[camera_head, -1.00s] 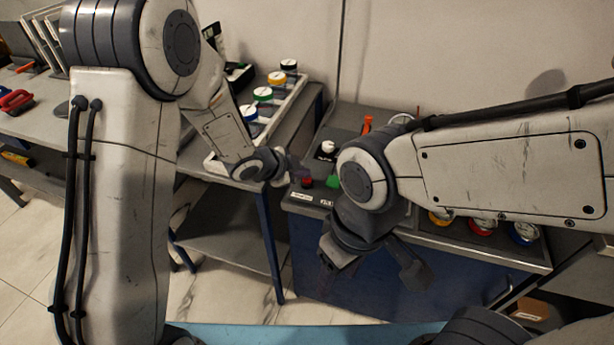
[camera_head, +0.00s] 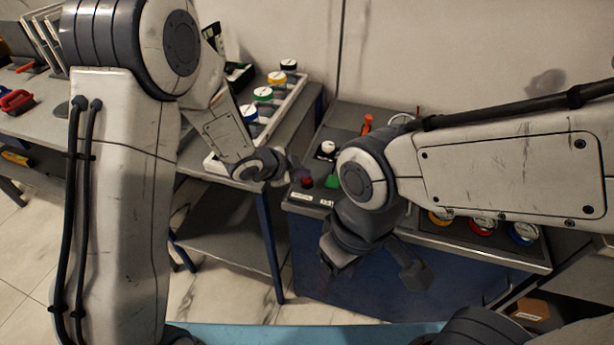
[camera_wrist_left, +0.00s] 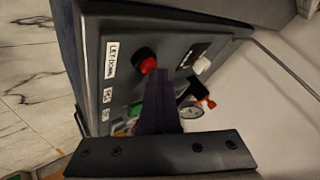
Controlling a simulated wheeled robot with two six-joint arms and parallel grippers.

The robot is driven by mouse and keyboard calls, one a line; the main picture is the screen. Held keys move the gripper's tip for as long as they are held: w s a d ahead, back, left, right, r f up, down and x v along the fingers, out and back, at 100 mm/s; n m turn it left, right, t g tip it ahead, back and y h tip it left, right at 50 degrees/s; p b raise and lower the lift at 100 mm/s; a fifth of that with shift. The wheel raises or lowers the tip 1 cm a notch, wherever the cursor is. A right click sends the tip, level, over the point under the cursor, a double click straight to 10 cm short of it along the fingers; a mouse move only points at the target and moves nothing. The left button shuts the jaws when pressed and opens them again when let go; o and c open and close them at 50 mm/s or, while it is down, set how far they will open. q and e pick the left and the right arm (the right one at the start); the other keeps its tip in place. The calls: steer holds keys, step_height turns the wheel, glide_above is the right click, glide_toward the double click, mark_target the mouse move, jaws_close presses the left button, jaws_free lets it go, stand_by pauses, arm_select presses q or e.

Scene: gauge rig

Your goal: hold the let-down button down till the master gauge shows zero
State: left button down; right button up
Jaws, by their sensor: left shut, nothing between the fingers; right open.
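The let-down button (camera_head: 307,182) is a red cap on the rig's dark sloping panel. In the left wrist view the red button (camera_wrist_left: 147,65) sits beside a white "LET DOWN" label (camera_wrist_left: 111,60). My left gripper (camera_head: 291,171) is shut and empty, just left of the button in the head view. In the left wrist view its dark fingertips (camera_wrist_left: 160,76) appear just beside the button; I cannot tell whether they touch. A white-faced gauge (camera_wrist_left: 192,112) shows there, partly hidden; its reading is too small to tell. My right gripper (camera_head: 377,268) is open and empty before the blue cabinet.
A green button (camera_head: 332,181), a white knob (camera_head: 327,147) and an orange handle (camera_head: 367,124) stand on the panel. Gauges (camera_head: 482,226) line its front right, under my right arm. A tray (camera_head: 213,163) of coloured-rim gauges is on the left bench.

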stand_by(0.3)
arm_select(q)
steer(key=shift+r+p, duration=0.95)
step_height(320, 180, up, 5)
steer(key=p, duration=0.5)
steer(key=shift+r, duration=0.1)
